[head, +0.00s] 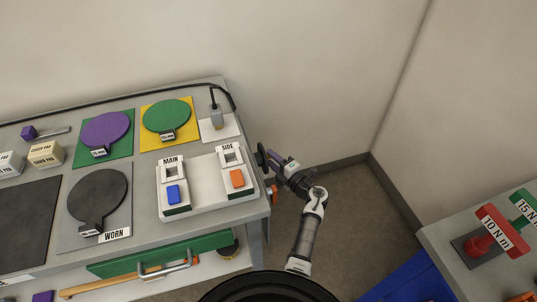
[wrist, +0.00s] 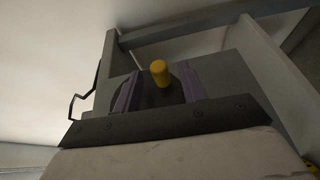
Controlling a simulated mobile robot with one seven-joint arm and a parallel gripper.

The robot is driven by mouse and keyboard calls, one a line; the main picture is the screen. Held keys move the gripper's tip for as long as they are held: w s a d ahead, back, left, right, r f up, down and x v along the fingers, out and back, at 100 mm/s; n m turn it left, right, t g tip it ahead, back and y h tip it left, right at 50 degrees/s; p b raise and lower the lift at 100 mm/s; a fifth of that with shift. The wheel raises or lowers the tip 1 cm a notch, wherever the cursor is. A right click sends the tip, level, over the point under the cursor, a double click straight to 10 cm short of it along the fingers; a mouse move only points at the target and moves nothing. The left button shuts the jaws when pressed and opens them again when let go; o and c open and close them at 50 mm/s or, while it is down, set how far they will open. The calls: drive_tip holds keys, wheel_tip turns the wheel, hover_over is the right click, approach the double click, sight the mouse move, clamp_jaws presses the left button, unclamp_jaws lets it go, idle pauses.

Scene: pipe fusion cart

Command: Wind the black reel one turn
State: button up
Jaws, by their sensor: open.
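The black reel (head: 262,157) is mounted on the right side of the cart and shows nearly edge-on in the head view. In the wrist view the dark reel disc (wrist: 150,97) faces me, with a yellow crank knob (wrist: 160,72) standing out from it. My gripper (head: 274,160) is beside the reel at the cart's right side. In the wrist view its two purple fingers are apart, one on each side of the yellow knob. I cannot tell whether either finger touches the knob. Part of the reel is hidden behind the fingers.
The cart top (head: 140,150) holds a white switch panel (head: 205,202) marked MAIN and SIDE, coloured round paddles and a black cable. A green drawer (head: 160,254) is below. A second bench (head: 450,235) with torque tools stands at right. Floor between is clear near the wall.

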drive_tip(key=shift+x, duration=1.3)
clamp_jaws()
drive_tip(key=shift+f+b, duration=0.15)
drive_tip(key=shift+b, duration=0.3)
drive_tip(key=shift+t+b, duration=0.3)
drive_tip(key=shift+b, duration=0.2)
